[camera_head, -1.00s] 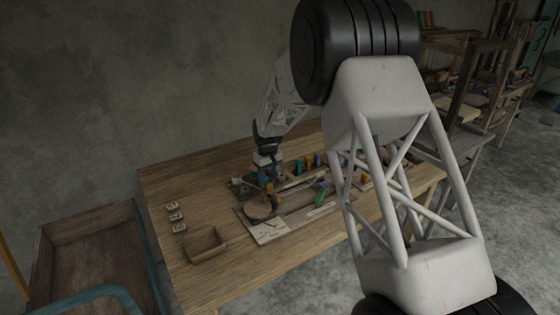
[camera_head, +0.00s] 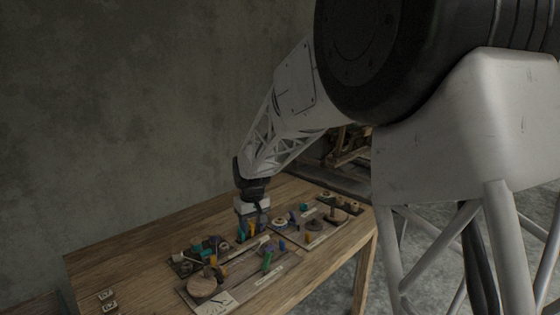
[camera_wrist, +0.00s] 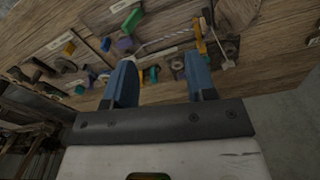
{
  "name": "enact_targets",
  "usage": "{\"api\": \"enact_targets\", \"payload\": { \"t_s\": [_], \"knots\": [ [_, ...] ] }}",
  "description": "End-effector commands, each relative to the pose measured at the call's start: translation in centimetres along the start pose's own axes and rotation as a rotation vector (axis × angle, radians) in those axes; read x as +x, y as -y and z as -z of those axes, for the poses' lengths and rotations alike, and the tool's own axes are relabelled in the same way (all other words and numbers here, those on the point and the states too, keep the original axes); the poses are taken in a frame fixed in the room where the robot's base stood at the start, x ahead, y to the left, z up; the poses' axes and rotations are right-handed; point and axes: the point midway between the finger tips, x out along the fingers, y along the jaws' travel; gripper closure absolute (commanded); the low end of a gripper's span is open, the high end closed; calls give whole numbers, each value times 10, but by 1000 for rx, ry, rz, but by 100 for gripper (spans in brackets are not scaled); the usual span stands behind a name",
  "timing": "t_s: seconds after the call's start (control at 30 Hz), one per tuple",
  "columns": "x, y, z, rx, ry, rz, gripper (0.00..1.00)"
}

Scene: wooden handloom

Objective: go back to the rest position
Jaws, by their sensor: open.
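My gripper (camera_head: 254,224) is above the back part of the wooden table (camera_head: 130,252), over a board with small coloured pieces. The wrist view shows my gripper (camera_wrist: 160,82) with its two blue fingers apart and nothing between them. Beyond the fingers lie small coloured pieces and the plank surface of the table (camera_wrist: 270,75). In the head view my arm reaches in from the upper right and hides the right side of the scene.
Boards with green, blue and yellow pegs lie on the table. A round wooden disc (camera_head: 202,286) sits near a pale card (camera_head: 215,302). Small white tiles (camera_head: 107,298) are at the left. A grey wall stands behind; the table's left part is mostly clear.

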Motion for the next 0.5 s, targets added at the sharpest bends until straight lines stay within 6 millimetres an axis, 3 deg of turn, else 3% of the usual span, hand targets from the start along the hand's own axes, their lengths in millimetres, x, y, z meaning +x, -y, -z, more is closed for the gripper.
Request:
{"api": "enact_targets", "payload": {
  "t_s": [0.1,0.5],
  "knots": [
    [-22,-11,-30,35,-12,-4,49],
    [-78,-34,-131,150,-43,-18,49]
  ]
}}
